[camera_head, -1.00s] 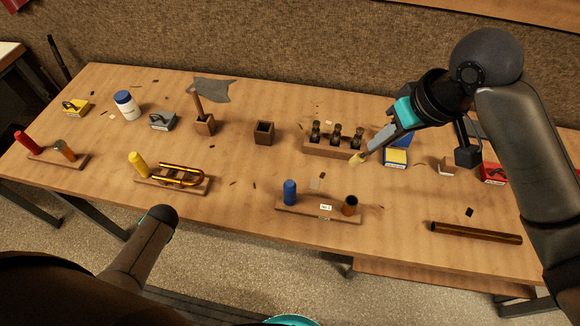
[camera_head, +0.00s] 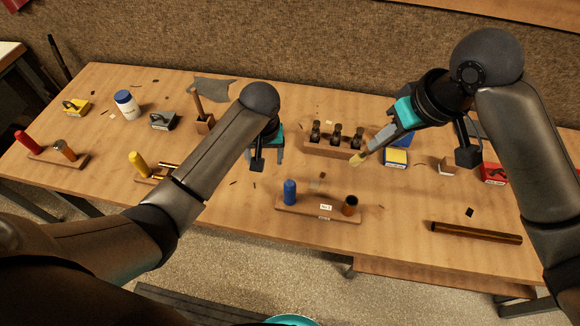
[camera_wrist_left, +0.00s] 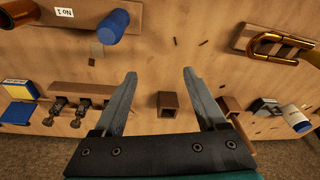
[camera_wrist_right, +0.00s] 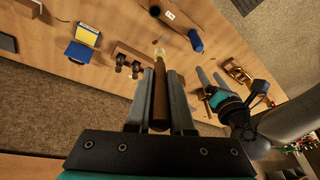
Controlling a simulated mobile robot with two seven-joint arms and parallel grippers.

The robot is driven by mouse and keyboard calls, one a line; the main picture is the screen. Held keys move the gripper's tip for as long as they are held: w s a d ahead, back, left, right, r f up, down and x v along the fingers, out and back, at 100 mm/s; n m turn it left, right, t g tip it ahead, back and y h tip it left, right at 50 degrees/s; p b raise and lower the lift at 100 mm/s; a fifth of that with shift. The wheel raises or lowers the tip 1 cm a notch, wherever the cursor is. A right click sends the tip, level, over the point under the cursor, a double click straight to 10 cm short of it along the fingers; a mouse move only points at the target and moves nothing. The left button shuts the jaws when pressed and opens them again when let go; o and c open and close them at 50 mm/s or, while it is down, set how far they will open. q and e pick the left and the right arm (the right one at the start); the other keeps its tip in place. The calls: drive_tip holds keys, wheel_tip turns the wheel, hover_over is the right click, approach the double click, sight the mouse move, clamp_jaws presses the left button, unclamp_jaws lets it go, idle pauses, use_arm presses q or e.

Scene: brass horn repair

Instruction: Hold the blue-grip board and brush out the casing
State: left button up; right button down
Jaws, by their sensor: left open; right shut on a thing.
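The board (camera_head: 305,211) lies near the table's front edge, with an upright blue grip (camera_head: 290,192) at its left end and a brown tubular casing (camera_head: 350,205) at its right end. A "No 1" label sits between them. The blue grip also shows in the left wrist view (camera_wrist_left: 113,26). My left gripper (camera_head: 268,165) is open and empty above the table, behind and left of the blue grip, apart from it. My right gripper (camera_head: 378,143) is shut on the brush, whose handle (camera_wrist_right: 160,95) lies between its fingers. The brush's pale tip (camera_head: 357,159) points down-left, apart from the casing.
A yellow-grip board (camera_head: 146,172) is partly hidden by my left arm. A small wooden box (camera_wrist_left: 168,104) is below my left gripper. A long brown tube (camera_head: 476,233) lies at the right front.

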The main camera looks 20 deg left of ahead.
use_arm(q)
drive_tip(key=r+g+h, duration=0.1)
drive_tip(key=g, duration=0.1)
hover_over(290, 195)
drive_tip(key=w, duration=0.2)
drive_tip(key=shift+s+a, duration=0.1)
drive_tip(key=shift+a, duration=0.35)
drive_tip(key=shift+s+d, duration=0.15)
drive_tip(key=shift+d, duration=0.1)
wheel_tip(290, 195, down, 12)
drive_tip(key=shift+r, duration=0.1)
drive_tip(key=shift+c, duration=0.3)
clamp_jaws()
